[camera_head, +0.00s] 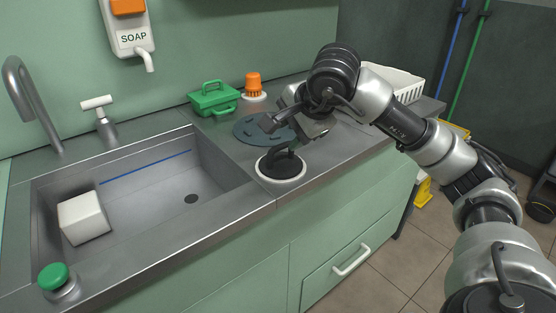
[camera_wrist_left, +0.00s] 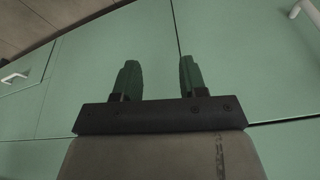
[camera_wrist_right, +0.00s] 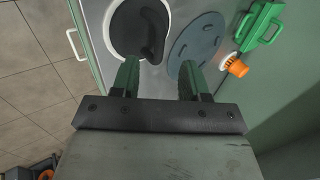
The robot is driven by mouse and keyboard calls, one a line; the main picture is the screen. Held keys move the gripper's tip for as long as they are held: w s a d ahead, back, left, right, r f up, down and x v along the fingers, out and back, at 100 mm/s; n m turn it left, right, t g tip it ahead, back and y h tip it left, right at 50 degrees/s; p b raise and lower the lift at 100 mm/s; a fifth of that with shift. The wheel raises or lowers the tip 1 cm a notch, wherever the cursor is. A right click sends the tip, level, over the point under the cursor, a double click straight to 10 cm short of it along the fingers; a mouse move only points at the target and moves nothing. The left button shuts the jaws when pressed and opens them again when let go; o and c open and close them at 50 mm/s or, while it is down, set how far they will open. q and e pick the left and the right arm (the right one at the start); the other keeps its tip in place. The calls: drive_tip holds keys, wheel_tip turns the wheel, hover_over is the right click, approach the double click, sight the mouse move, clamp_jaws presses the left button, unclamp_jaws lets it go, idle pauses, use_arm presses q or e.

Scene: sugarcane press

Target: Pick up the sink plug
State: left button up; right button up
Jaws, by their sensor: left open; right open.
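The sink plug (camera_head: 281,166) looks like a black disc with a thick curved black handle, sitting in a white ring on the counter right of the sink. It also shows at the top of the right wrist view (camera_wrist_right: 140,28). My right gripper (camera_head: 279,112) is open and empty above the counter, behind and above the plug, not touching it. Its two green fingers show apart in the right wrist view (camera_wrist_right: 159,80). My left gripper (camera_wrist_left: 159,78) is open and empty in front of the green cabinet doors; it is outside the head view.
A flat blue-grey disc (camera_head: 253,130) lies behind the plug. An orange-topped piece (camera_head: 253,86) and a green case (camera_head: 213,98) stand farther back. The sink (camera_head: 150,188) at left holds a white block (camera_head: 83,218). A white basket (camera_head: 398,83) stands at the counter's far right.

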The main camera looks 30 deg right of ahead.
sight(281, 147)
drive_tip(key=shift+x, duration=0.85)
drive_tip(key=shift+b+x, duration=0.4)
drive_tip(key=shift+x, duration=1.8)
drive_tip(key=shift+w+f+b, duration=0.15)
drive_tip(key=shift+f+b, duration=0.15)
drive_tip(key=shift+f, duration=0.1)
use_arm(q)
drive_tip(key=w+t, duration=0.1)
drive_tip(key=w+d+t, duration=0.1)
drive_tip(key=w, duration=0.1)
drive_tip(key=shift+w+f+h, duration=0.1)
drive_tip(key=shift+w+h, duration=0.05)
drive_tip(key=shift+h, duration=0.15)
use_arm(e)
clamp_jaws()
